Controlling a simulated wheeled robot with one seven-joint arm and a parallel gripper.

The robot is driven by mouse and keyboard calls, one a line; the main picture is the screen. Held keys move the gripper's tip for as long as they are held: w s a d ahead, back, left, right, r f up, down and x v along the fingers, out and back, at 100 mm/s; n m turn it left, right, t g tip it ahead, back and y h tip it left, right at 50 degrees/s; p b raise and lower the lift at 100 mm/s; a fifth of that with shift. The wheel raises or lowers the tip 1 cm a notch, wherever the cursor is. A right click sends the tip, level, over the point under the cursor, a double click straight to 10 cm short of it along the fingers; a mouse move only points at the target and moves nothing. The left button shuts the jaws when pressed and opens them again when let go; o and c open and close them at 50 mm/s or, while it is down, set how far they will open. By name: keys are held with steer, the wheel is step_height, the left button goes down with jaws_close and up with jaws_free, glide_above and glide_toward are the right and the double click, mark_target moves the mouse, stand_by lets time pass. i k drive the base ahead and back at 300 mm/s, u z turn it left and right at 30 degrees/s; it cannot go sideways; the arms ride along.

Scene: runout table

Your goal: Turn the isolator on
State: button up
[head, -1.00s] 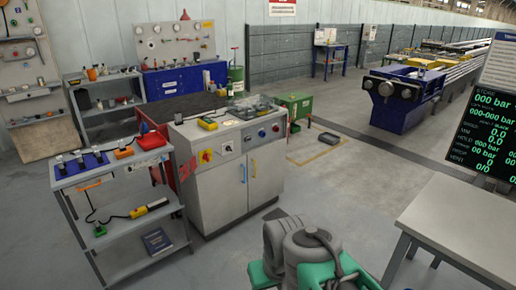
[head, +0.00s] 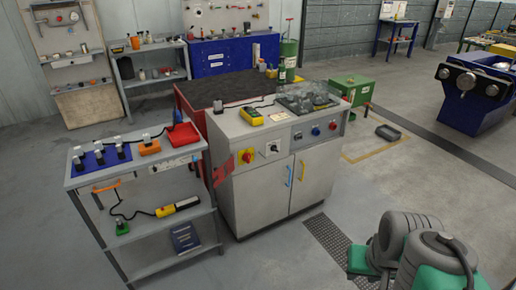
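A grey two-door cabinet (head: 262,198) stands in the middle of the head view. On the left of its front panel is a rotary switch with a red knob on a yellow plate (head: 246,157), which looks like the isolator. The knob's exact angle is too small to tell. To its right is a black rotary switch on a white plate (head: 272,148), then blue, red and other small knobs. Grey and green links of my arm (head: 420,250) show at the bottom right, apart from the cabinet. My gripper is not in view.
A grey trolley (head: 146,240) with tools stands close to the cabinet's left. A yellow meter (head: 251,116) lies on the cabinet top. A red-sided bench with a dark top (head: 222,90) is behind. A floor grating (head: 328,240) lies right of the cabinet, with open floor around it.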

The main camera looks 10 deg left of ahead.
mark_target(246, 157)
steer(key=u, duration=0.4)
steer(key=i, duration=0.8)
steer(key=u, duration=1.15)
steer(key=i, duration=0.35)
steer(key=u, duration=0.35)
